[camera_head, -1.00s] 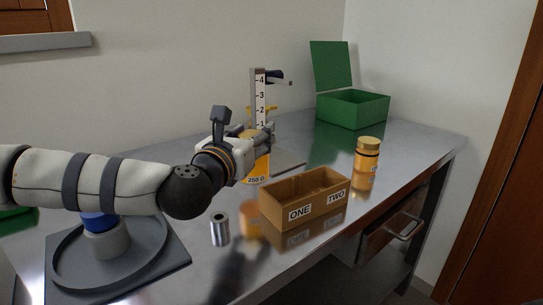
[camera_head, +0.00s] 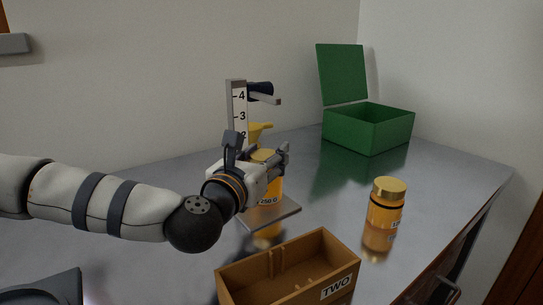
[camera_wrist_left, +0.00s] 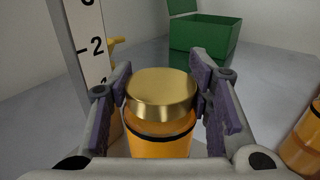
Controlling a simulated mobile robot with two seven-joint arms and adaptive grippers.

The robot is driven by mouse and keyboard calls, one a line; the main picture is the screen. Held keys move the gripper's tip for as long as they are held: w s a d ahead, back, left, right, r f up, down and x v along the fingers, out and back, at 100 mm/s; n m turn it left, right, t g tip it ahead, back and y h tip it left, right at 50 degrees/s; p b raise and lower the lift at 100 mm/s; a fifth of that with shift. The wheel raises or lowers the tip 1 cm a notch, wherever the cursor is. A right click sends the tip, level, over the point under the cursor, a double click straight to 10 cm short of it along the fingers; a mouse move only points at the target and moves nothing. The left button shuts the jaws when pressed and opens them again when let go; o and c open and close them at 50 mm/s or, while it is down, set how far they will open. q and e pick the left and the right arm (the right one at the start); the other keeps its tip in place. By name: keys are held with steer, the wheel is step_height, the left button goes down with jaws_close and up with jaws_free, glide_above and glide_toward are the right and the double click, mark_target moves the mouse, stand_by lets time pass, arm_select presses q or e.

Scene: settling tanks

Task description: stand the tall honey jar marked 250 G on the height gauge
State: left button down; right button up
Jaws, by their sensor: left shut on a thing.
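The tall honey jar (camera_head: 272,190) is amber with a gold lid, and part of its 250 G label shows. My left gripper (camera_head: 272,160) is shut on it near the lid and holds it upright. In the left wrist view the jar's gold lid (camera_wrist_left: 162,92) sits between the two pads. The height gauge (camera_head: 238,104) has a numbered upright, a dark slider with an arm, and a flat base plate (camera_head: 284,213). The jar appears over the plate beside the upright; whether it touches the plate I cannot tell. My right gripper is not in view.
A shorter amber jar (camera_head: 386,207) with a gold lid stands to the right. A brown divided box (camera_head: 341,268) marked TWO is at the front. An open green box (camera_head: 369,130) stands at the back right. A yellow object (camera_head: 260,130) is behind the gauge.

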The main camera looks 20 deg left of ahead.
arm_select(q)
steer(key=shift+s+r, duration=0.15)
steer(key=c, duration=0.9)
jaws_free()
steer(key=shift+o, duration=0.4)
steer(key=s+a+p, duration=0.1)
steer(key=s+p, duration=0.3)
steer(key=s, duration=0.8)
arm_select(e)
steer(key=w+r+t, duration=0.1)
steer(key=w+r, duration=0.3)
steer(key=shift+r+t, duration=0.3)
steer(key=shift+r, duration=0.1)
